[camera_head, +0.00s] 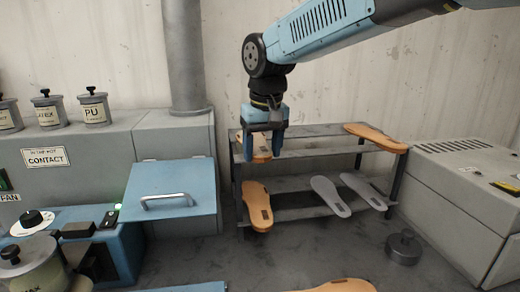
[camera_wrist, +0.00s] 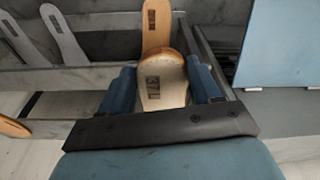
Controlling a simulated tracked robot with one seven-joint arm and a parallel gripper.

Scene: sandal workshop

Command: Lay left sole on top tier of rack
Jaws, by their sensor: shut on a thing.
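My gripper (camera_head: 264,149) is over the left end of the rack's top tier, pointing down. It is shut on the left sole (camera_wrist: 162,82), a tan sole marked "37L", with one blue finger on each side. In the head view the left sole (camera_head: 259,156) is partly hidden behind the fingers. It is level with the top tier; I cannot tell whether it touches the slats. The rack (camera_head: 325,146) is grey metal with two tiers.
A tan sole (camera_head: 388,138) lies at the top tier's right end. The lower tier holds a tan sole (camera_head: 257,205) and two grey soles (camera_head: 330,195). A blue panel with a handle (camera_head: 168,200) is left, a grey machine (camera_head: 465,195) right. A dark weight (camera_head: 403,248) stands in front.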

